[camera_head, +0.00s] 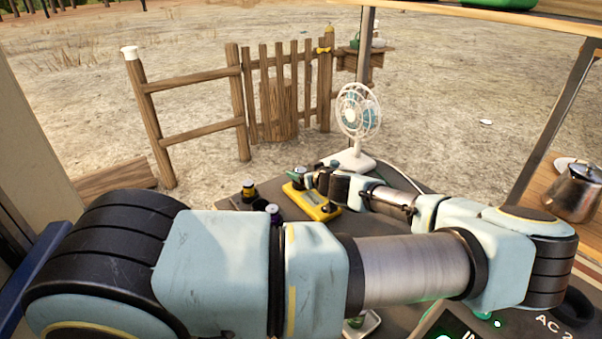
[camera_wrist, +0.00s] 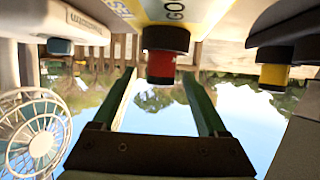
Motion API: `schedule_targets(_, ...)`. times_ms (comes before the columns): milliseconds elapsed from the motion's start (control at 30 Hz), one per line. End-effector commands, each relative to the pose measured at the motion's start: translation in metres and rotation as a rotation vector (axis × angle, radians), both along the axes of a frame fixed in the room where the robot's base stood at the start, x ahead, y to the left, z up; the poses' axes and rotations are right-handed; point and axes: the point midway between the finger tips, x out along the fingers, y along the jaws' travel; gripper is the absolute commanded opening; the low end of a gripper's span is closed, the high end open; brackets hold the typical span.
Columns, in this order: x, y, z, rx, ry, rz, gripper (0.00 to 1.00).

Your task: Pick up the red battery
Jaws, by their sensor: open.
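The red battery (camera_wrist: 161,68) shows in the wrist view as a short red cylinder with dark ends, set against a yellow and white unit (camera_wrist: 185,10). The wrist view appears upside down, with sky at the bottom. My gripper (camera_wrist: 159,78) is open, with one green finger to each side of the battery in that picture. I cannot tell whether the fingers touch it or how deep it lies between them. In the head view my gripper (camera_head: 308,179) is at the far end of my arm, over the yellow unit (camera_head: 314,207). The red battery cannot be made out there.
A black and yellow cylinder (camera_wrist: 273,70) is at the wrist view's right. A white fan (camera_head: 357,120) stands behind. A metal kettle (camera_head: 571,190) is far right.

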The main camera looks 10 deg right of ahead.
Motion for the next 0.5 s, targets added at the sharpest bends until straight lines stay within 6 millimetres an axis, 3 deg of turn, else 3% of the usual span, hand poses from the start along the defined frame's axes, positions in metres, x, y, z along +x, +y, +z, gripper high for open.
schedule_targets(333, 0.0087, 0.0027, -0.0047, -0.001, 0.001, 0.0, 0.76)
schedule_targets(500, 0.0085, 0.0027, -0.0046, 0.0, 0.0, 0.0, 0.57)
